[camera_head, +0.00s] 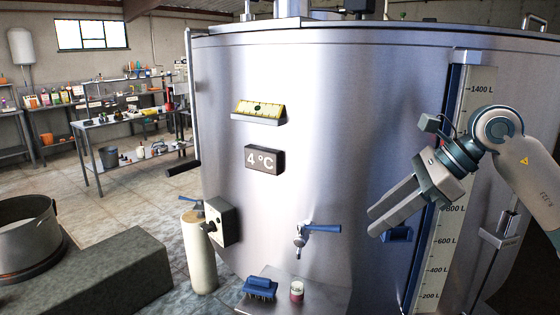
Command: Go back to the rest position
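My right gripper (371,220) is in front of the steel tank (350,120), left of the level scale (456,190). Its two fingers point down and to the left and look close together. I cannot tell whether they are open or fully shut. I see nothing held between them. My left gripper is not in view.
A blue-handled tap (305,235) sticks out of the tank's front. Below it, a blue brush (260,288) and a small jar (297,291) stand on a ledge. A large pot (28,240) stands at left. Shelves and benches (130,120) line the back left, with open floor before them.

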